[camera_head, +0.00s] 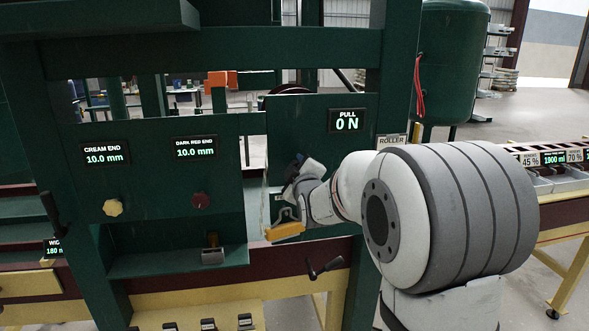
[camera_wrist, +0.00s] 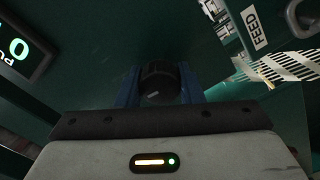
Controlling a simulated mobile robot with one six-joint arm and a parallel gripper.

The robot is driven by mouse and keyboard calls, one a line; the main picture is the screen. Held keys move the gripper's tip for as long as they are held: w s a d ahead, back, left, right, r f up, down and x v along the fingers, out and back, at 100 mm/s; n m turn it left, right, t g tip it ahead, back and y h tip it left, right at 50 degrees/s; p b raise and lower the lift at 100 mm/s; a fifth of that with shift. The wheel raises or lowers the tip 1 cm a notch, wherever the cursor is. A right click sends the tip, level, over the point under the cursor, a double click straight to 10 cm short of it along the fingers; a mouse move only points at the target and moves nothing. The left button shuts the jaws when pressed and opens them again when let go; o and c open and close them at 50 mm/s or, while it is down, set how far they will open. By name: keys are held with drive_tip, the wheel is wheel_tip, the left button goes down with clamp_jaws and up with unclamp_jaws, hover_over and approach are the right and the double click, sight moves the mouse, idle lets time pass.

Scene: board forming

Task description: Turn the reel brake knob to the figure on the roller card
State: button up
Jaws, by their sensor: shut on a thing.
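In the wrist view, a dark round knob (camera_wrist: 161,76), which I take as the reel brake knob, sits on a green panel. My gripper (camera_wrist: 159,90) has its blue fingers on either side of the knob and is shut on it. A small pale mark shows low on the knob. In the head view, my gripper (camera_head: 291,189) is at the green panel below the PULL display (camera_head: 346,121), which reads 0 N; my arm hides the knob there. The roller card (camera_head: 391,140) shows right of the display; its lower part is hidden by my arm and its figure cannot be read.
Left are a cream knob (camera_head: 113,207) and a dark red knob (camera_head: 200,200), under displays both reading 10.0 mm. An orange-yellow piece (camera_head: 285,231) is just below my gripper. A black crank handle (camera_head: 323,268) sticks out lower down. A FEED label (camera_wrist: 256,28) shows in the wrist view.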

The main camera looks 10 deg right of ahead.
drive_tip(key=shift+f+m+b, duration=0.35)
drive_tip(key=shift+m+b, duration=0.25)
drive_tip(key=shift+b, duration=0.65)
drive_tip(key=m+b, duration=0.1)
drive_tip(key=b, duration=0.1)
drive_tip(key=m+b, duration=0.1)
drive_tip(key=b, duration=0.1)
drive_tip(key=shift+f, duration=0.25)
drive_tip(key=m+b, duration=0.3)
drive_tip(key=b, duration=0.2)
drive_tip(key=shift+m, duration=0.3)
drive_tip(key=m+b, duration=0.4)
drive_tip(key=b, duration=0.1)
drive_tip(key=shift+m, duration=0.3)
drive_tip(key=m+b, duration=0.2)
drive_tip(key=m, duration=0.1)
drive_tip(key=m+b, duration=0.1)
drive_tip(key=b, duration=0.1)
drive_tip(key=shift+r+m, duration=0.25)
drive_tip(key=shift+m, duration=0.05)
drive_tip(key=o, duration=0.8)
drive_tip(key=shift+r, duration=0.1)
drive_tip(key=shift+o, duration=0.8)
drive_tip(key=shift+r, duration=0.15)
